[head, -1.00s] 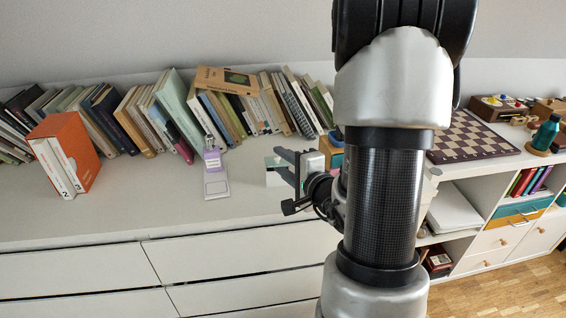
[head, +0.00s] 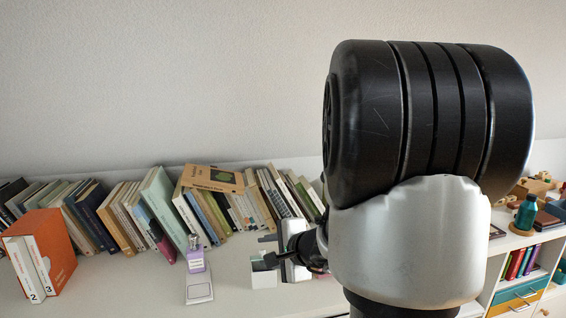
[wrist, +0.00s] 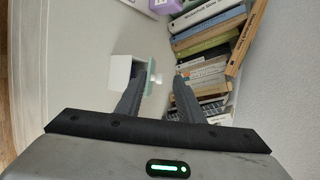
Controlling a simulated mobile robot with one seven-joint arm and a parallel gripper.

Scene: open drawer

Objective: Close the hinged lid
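A small white open box (wrist: 121,70) stands on the white cabinet top. It also shows in the head view (head: 263,281), just below my gripper. Its pale green hinged lid (wrist: 150,74) stands raised along one side of the box, with a small white knob (wrist: 157,79) on its outer face. My gripper (wrist: 159,80) is open and empty, its two dark fingers apart on either side of the knob in the picture. In the head view my gripper (head: 265,252) hides much of the lid. I cannot tell whether a finger touches the lid.
Leaning books (head: 215,207) line the wall behind the box. A purple bottle (head: 195,256) and a white-grey card-like item (head: 199,289) are left of it, and an orange slipcase (head: 50,249) stands farther left. The cabinet top (head: 120,285) between is clear.

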